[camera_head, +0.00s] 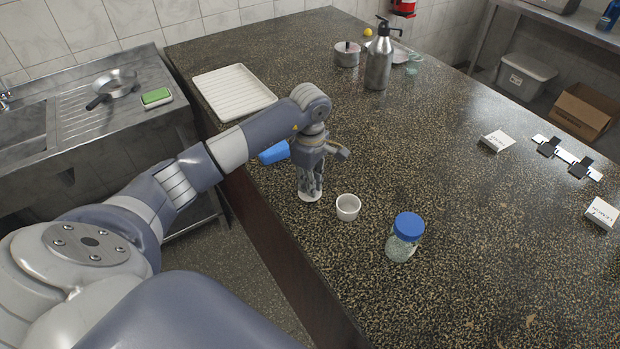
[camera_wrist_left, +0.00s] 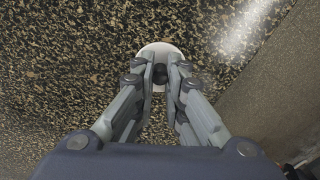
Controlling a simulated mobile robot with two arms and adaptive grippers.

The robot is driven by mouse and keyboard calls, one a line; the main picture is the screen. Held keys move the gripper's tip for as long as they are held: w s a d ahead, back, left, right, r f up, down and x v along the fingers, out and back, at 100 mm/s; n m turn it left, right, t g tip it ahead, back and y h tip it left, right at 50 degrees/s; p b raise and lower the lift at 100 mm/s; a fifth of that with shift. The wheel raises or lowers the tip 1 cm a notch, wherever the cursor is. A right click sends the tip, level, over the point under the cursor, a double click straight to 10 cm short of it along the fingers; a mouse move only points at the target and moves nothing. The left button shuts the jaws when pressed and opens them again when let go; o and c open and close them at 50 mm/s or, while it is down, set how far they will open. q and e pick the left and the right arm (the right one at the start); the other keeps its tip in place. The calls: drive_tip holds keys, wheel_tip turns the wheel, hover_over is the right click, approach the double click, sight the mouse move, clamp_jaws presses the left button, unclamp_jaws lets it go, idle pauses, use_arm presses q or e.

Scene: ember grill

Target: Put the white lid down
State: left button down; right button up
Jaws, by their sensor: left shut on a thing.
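The white lid (camera_head: 309,196) is a small round disc low under my left gripper (camera_head: 311,188), at or just above the dark speckled counter (camera_head: 460,190). I cannot tell whether it touches the counter. In the left wrist view the lid (camera_wrist_left: 158,48) shows beyond the fingertips, with a dark round knob (camera_wrist_left: 160,74) between them. My left gripper (camera_wrist_left: 160,82) points down and is shut on the lid; the fingers hide part of it. My right gripper is in neither view.
A small white cup (camera_head: 347,207) stands close right of the lid, and a glass jar with a blue cap (camera_head: 405,238) further right. A blue object (camera_head: 274,153) lies behind-left of the gripper. A white ribbed tray (camera_head: 232,92) lies further back. The counter's middle is clear.

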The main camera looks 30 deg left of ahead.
use_arm(q)
drive_tip(key=shift+f, duration=0.15)
drive_tip(key=c, duration=1.6)
unclamp_jaws()
drive_tip(key=shift+c, duration=0.2)
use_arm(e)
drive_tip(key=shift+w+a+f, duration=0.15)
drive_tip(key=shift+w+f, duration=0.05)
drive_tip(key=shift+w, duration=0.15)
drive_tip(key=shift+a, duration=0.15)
use_arm(q)
drive_tip(key=shift+r, duration=0.25)
drive_tip(key=shift+w+r+b, duration=0.1)
drive_tip(key=shift+r+b, duration=0.2)
drive_tip(key=shift+b, duration=0.05)
wheel_tip(320, 180, up, 11)
drive_tip(key=b, duration=0.3)
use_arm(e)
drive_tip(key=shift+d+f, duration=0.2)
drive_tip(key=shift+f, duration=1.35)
